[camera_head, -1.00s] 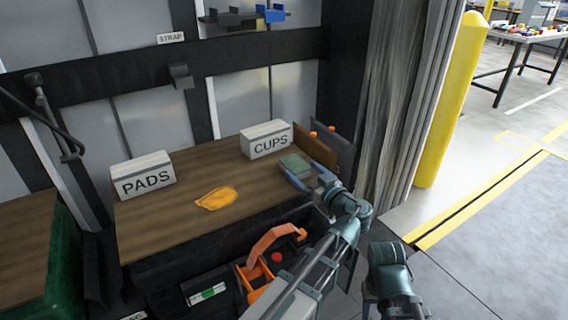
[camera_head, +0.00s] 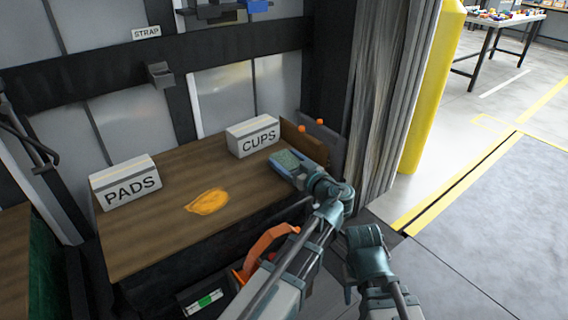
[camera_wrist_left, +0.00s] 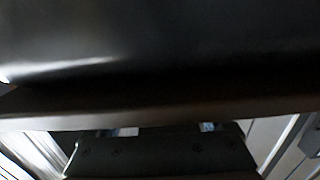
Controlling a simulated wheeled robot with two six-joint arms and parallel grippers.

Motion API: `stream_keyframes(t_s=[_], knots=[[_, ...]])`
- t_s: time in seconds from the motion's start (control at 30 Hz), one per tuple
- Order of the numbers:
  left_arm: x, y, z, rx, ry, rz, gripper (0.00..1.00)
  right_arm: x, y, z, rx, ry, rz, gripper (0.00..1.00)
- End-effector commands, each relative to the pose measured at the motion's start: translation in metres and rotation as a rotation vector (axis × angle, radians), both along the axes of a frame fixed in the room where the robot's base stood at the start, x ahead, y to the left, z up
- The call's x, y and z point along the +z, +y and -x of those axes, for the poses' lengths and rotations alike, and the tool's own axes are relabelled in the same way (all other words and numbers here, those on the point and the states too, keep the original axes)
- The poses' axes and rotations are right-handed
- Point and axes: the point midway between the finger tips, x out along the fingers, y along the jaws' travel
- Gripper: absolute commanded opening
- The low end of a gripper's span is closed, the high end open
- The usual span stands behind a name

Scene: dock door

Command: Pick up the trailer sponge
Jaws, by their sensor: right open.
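The trailer sponge (camera_head: 288,157) is a grey-green block at the right end of the brown wooden top, just in front of the CUPS box. My left gripper (camera_head: 293,172) is at the sponge, with a blue finger along its near side. The far finger is partly hidden, so I cannot tell whether the jaws touch or grip it. The left wrist view is mostly dark surfaces and shows no clear sponge. The end of my right arm (camera_head: 368,255) is lower right, away from the wooden top. Its jaws are open, though the fingers are hard to make out.
The CUPS box (camera_head: 253,137) stands close behind the sponge, with a brown board (camera_head: 308,145) to its right. An orange-handled thing (camera_head: 268,250) is below the front edge.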

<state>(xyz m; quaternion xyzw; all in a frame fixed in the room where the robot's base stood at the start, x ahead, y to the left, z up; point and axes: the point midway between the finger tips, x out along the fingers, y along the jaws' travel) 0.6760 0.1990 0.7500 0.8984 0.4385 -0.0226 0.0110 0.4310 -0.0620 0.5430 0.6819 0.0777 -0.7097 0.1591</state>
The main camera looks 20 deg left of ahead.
Motion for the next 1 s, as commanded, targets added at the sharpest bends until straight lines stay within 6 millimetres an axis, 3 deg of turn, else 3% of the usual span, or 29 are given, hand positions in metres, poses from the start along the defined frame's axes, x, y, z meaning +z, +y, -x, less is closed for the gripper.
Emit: stream_keyframes(t_s=[0.03, 0.2, 0.3, 0.67, 1.0], knots=[[0.000, 0.000, 0.000, 0.000, 0.000, 0.000, 0.73, 0.000, 0.000, 0.000, 0.000, 0.000, 0.000, 0.50], [0.000, 0.000, 0.000, 0.000, 0.000, 0.000, 0.42, 0.000, 0.000, 0.000, 0.000, 0.000, 0.000, 0.50], [0.000, 0.000, 0.000, 0.000, 0.000, 0.000, 0.29, 0.000, 0.000, 0.000, 0.000, 0.000, 0.000, 0.50], [0.002, 0.001, 0.000, 0.000, 0.000, 0.000, 0.29, 0.002, 0.000, 0.000, 0.000, 0.000, 0.000, 0.50], [0.018, 0.006, -0.002, 0.000, 0.000, 0.000, 0.29, 0.018, 0.000, 0.000, -0.002, 0.001, -0.001, 0.50]])
